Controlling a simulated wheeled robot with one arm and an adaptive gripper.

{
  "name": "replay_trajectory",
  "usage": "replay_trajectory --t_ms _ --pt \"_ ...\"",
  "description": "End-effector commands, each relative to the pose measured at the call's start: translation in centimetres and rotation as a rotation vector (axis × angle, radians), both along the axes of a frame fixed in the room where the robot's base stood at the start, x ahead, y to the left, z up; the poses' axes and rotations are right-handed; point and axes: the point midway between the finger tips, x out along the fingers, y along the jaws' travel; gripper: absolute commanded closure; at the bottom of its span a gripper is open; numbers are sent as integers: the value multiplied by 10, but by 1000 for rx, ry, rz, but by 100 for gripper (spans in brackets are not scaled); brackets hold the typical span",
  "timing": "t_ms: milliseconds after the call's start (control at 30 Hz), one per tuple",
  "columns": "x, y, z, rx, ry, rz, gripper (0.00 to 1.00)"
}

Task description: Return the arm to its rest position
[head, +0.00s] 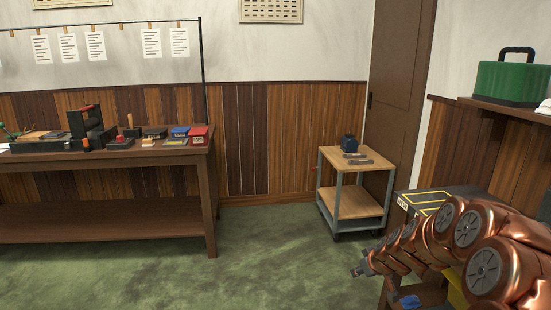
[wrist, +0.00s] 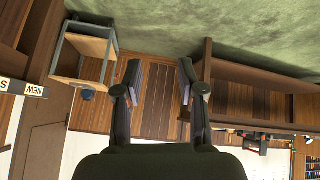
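My arm, copper coloured, reaches in from the lower right of the head view. My gripper (head: 360,270) is at its tip, over the green floor to the left of a dark-topped stand. In the wrist view my gripper (wrist: 159,82) shows two dark fingers spread wide apart. Nothing is between them; the wood-panelled wall shows through the gap. The wrist picture is upside down relative to the room.
A small two-shelf cart (head: 357,202) stands by the door with a dark blue item on top. A long wooden bench (head: 110,152) with several items is at left. The dark-topped stand (head: 412,194) is near my arm. The green floor (head: 270,260) between is clear.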

Motion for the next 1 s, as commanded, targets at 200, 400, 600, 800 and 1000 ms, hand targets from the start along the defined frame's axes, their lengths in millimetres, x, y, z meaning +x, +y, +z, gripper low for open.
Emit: replay_trajectory --t_ms 200,400,600,800,1000 --pt "-68 63 29 96 142 52 61" --pt "-143 99 46 140 301 56 61" --pt "-225 116 60 146 466 17 61" --pt "-310 118 69 115 632 -66 61" --pt "-391 107 76 64 776 -187 61"
